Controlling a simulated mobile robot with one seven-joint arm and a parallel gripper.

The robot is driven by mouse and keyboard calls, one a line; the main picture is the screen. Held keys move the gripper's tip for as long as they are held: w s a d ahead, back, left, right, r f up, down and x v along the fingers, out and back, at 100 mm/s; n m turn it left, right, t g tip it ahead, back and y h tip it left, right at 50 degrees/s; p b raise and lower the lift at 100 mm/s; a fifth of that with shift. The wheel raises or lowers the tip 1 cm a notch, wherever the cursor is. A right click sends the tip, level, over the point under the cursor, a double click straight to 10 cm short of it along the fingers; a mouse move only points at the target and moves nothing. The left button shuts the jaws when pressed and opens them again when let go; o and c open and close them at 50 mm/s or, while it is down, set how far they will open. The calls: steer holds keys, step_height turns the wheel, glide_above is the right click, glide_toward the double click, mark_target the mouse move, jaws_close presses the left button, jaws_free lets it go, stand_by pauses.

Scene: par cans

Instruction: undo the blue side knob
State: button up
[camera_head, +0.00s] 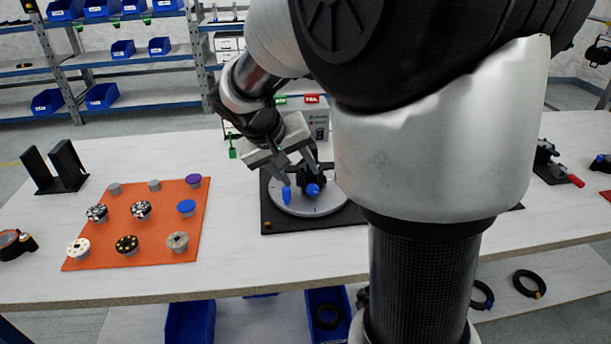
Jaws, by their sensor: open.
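A small black fixture (314,178) stands on a round grey plate (305,209), which lies on a black board (270,221). A round blue knob (313,190) is on the fixture's near side, facing the camera. A second, longer blue piece (286,193) shows just left of it; I cannot tell whether it is attached to the fixture. My gripper (300,173) is open, pointing down over the fixture, with its fingers above and behind the two blue parts. I cannot tell whether it touches anything. My arm hides the right part of the plate and board.
An orange mat (112,248) with several knobs, one of them blue (186,207), lies to the left. A black bracket (58,168) stands at the far left. A black clamp with a red handle (553,165) is at right. White table is clear in front of the board.

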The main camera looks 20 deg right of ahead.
steer(key=p+v, duration=0.1)
steer(key=v, duration=0.7)
steer(key=shift+d+f, duration=0.1)
